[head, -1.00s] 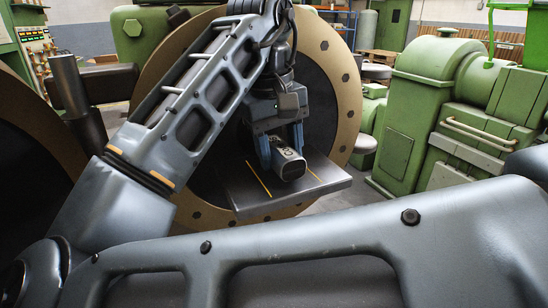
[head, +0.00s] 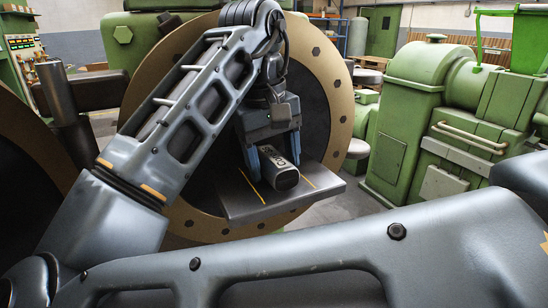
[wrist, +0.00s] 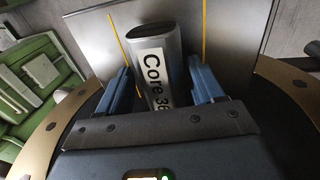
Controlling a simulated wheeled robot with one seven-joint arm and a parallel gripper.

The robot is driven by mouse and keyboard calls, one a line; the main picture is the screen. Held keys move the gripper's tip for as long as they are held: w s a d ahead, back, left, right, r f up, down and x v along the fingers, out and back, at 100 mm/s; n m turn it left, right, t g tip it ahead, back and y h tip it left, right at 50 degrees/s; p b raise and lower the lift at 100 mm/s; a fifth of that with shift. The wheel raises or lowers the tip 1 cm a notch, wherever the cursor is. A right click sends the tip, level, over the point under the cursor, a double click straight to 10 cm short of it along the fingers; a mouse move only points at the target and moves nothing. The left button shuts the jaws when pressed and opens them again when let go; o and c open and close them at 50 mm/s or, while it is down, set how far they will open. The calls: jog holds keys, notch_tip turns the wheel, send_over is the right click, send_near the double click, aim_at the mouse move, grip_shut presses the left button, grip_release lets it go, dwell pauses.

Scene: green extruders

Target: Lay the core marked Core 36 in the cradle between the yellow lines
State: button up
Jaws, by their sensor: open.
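The core (head: 272,178), a grey rounded bar with a white label, lies on the grey plate of the cradle (head: 232,205). It is between the two yellow lines. The wrist view shows the core (wrist: 167,36) with its label reading "Core 36", the end partly hidden by my gripper. It also shows a yellow line on either side of it on the cradle (wrist: 88,32). My gripper (head: 273,164) is open, with one blue finger on each side of the core. In the wrist view my gripper (wrist: 160,85) shows a gap at the right finger; the left gap is narrow.
A large dark disc with a tan bolted rim (head: 335,75) stands right behind the cradle. A green machine (head: 420,110) stands to the right, with floor between. A dark post (head: 65,100) and a control panel (head: 22,45) are at the left.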

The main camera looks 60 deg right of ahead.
aim_at(267, 159)
jog(key=shift+w+a+r, duration=0.1)
jog(key=shift+a+r, duration=0.1)
jog(key=shift+r, duration=1.05)
jog(key=shift+w+a+r, duration=0.15)
jog(key=shift+a+r, duration=0.05)
jog(key=shift+r, duration=1.1)
jog(key=shift+w+a+r, duration=0.1)
jog(key=shift+a+r, duration=0.1)
jog(key=shift+r, duration=1.05)
